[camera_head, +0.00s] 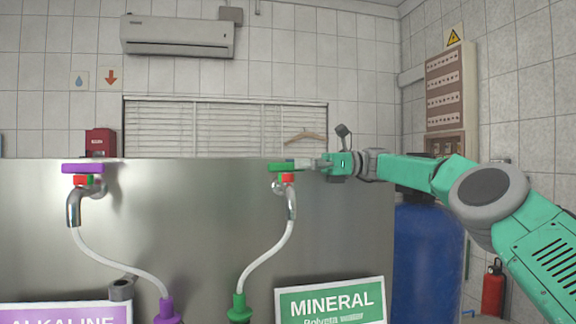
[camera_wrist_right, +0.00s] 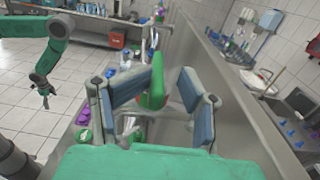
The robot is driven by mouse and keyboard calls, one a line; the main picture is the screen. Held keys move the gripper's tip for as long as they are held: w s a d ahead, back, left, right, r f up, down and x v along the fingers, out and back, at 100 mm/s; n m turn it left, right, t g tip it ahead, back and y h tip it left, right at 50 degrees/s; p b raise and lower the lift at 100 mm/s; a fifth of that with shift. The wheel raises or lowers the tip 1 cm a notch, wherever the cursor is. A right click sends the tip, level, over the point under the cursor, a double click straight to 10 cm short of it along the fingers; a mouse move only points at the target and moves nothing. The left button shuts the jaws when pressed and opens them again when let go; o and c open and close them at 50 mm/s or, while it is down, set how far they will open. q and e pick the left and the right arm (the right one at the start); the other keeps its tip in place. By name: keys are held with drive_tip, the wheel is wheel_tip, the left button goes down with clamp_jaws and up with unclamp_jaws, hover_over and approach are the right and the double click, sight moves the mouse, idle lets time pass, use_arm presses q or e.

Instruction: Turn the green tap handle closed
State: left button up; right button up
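The green tap handle (camera_head: 280,167) sits level on top of the mineral tap (camera_head: 291,200) in the head view, with a red piece under it. My right gripper (camera_head: 303,163) reaches it from the right, at about the handle's height. In the right wrist view, the green handle (camera_wrist_right: 156,82) stands between the two blue-padded fingers of my right gripper (camera_wrist_right: 160,95). A gap shows beside the fingers, so the gripper is open around the handle; contact is not clear. My left gripper (camera_wrist_right: 44,88) hangs small at the left of the wrist view, its opening unclear.
A purple-handled tap (camera_head: 84,168) stands at the left on the same steel panel (camera_head: 190,210). A white hose (camera_head: 268,258) runs down from the mineral tap to a green fitting (camera_head: 239,308). A mineral sign (camera_head: 330,302) stands below. A blue tank (camera_head: 428,250) stands right of the panel.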

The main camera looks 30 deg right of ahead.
drive_tip(key=shift+v, duration=2.7)
drive_tip(key=shift+d, duration=0.1)
